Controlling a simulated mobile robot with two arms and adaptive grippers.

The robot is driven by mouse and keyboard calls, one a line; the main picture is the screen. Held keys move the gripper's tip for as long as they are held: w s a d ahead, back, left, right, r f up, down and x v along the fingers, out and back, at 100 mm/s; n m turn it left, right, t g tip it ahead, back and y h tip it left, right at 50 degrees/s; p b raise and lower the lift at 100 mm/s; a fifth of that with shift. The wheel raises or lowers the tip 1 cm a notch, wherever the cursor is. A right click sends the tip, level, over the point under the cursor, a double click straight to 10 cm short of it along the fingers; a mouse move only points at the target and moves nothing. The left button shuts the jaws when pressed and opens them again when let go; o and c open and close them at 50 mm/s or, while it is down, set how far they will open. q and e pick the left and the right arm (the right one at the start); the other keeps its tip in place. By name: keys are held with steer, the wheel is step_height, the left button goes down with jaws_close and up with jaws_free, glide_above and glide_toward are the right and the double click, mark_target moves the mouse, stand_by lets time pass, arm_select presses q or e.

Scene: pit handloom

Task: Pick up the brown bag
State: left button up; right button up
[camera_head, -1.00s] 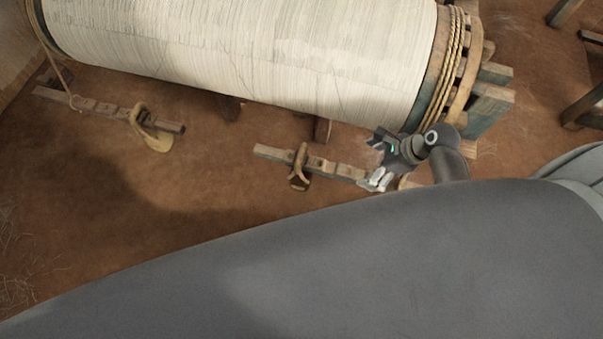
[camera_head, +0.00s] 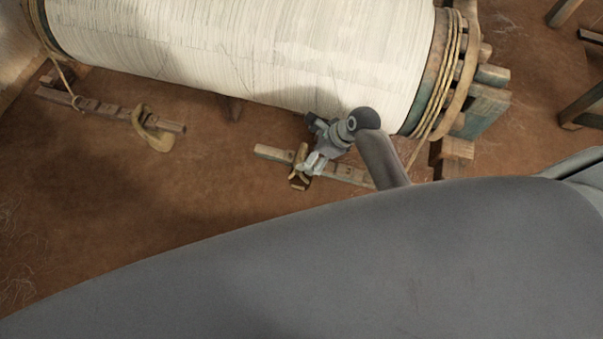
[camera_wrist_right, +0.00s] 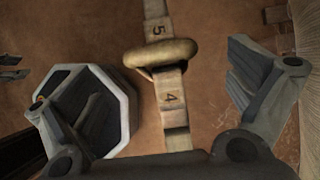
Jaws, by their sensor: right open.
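The thing that best fits the brown bag (camera_head: 298,180) is a small brown piece around a notched wooden bar on the floor, in the middle of the head view. In the right wrist view the brown bag (camera_wrist_right: 162,53) is a rounded, ring-like band across the bar, between the marks 5 and 4. My right gripper (camera_head: 312,163) is open beside it, partly hiding it in the head view. In the wrist view the open fingers of my right gripper (camera_wrist_right: 165,75) stand on either side of it, apart from it. My left gripper is out of view.
The bar (camera_head: 345,172) lies on bare brown earth. A second bar (camera_head: 100,106) with a tan, looped piece (camera_head: 155,135) lies at left. A large cream warp roll (camera_head: 240,50) stands close behind my right gripper. Wooden blocks (camera_head: 487,103) stand at its right end.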

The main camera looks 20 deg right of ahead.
mark_target(304, 153)
steer(key=x, duration=0.4)
steer(key=shift+d+f, duration=0.1)
steer(key=shift+f, duration=0.15)
steer(key=c, duration=1.6)
steer(key=shift+w+r, duration=0.15)
steer(key=shift+r, duration=0.05)
steer(key=shift+c, duration=1.2)
